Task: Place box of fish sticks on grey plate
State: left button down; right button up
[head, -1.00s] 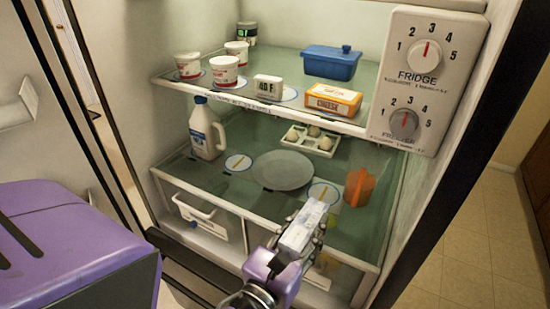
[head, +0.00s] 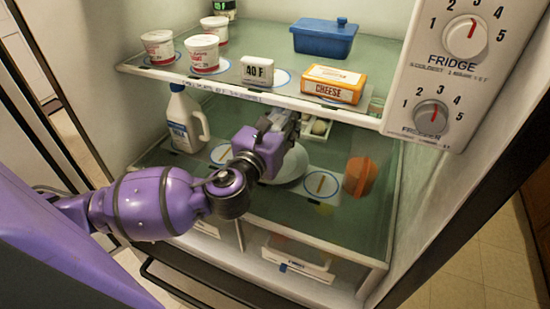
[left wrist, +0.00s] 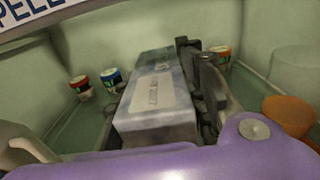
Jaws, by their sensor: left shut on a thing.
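My left gripper (head: 284,119) reaches into the fridge's lower shelf, above the back part of the grey plate (head: 290,170). It is shut on a pale grey-white box (left wrist: 155,105), taken to be the fish sticks. The wrist view shows this box lengthwise beside the dark fingers; its printing is blurred. In the head view the box is mostly hidden by the gripper and the shelf above. The grey plate lies flat on the lower shelf, partly covered by the gripper. I cannot tell whether the box touches it. My right gripper is not in view.
A milk jug (head: 187,120) stands left of the plate, an orange container (head: 360,177) right, and an egg tray (head: 318,128) behind. The upper shelf edge (head: 250,95) is close above my gripper. It bears cups, a cheese box (head: 333,84) and a blue dish (head: 324,40).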

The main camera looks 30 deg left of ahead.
pick_arm(q)
jog(key=shift+w+a, duration=0.2)
jog(key=shift+a, duration=0.15)
notch_tip(320, 180, down, 6)
jog(key=shift+a+f+b, duration=0.1)
jog(key=shift+f+b, duration=0.1)
jog(key=shift+b, duration=0.3)
notch_tip(320, 180, down, 3)
jog(key=shift+r, duration=0.2)
jog(key=shift+f, duration=0.25)
jog(key=shift+r, duration=0.15)
jog(key=shift+f+b, duration=0.3)
jog(key=shift+f, duration=0.3)
jog(key=c, duration=1.1)
grip_release()
